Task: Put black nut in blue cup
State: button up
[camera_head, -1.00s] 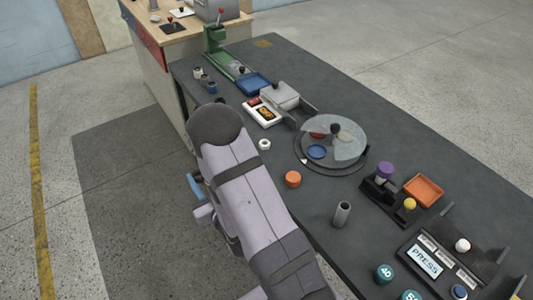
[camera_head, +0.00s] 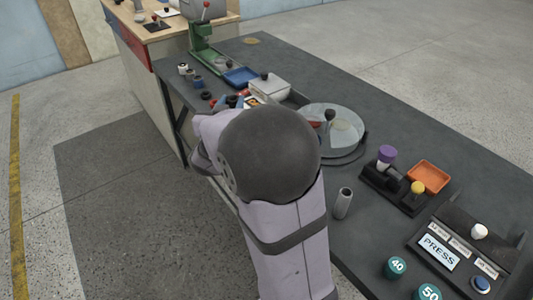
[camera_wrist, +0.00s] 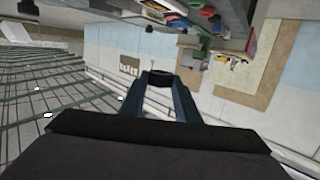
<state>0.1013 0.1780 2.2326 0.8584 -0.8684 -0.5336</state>
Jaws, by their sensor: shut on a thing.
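My gripper (camera_wrist: 161,82) shows in the wrist view as two blue fingers shut on a small black nut (camera_wrist: 161,77) at their tips. The fingers are in the air, and the wall and floor lie beyond them. In the head view my arm hides most of the gripper; only blue parts show past its dark joint. A small blue cup (camera_head: 198,82) stands near the table's left edge, last in a row of small cups. A dark round thing (camera_head: 206,95) shows just in front of it; I cannot tell whether it is the held nut.
Two other small cups (camera_head: 186,71) stand behind the blue one. The table's far right strip is clear.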

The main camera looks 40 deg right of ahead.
jog(key=s+d+f+m+g+h, duration=0.4)
jog(key=d+f+m+g, duration=0.1)
jog(key=d+f+g, duration=0.1)
jog(key=shift+d+f, duration=0.7)
jog(key=shift+f, duration=0.15)
jog(key=shift+f, duration=4.8)
jog(key=shift+f, duration=0.15)
jog(key=shift+s+f, duration=0.1)
jog(key=o, duration=1.1)
jog(key=shift+b, duration=0.35)
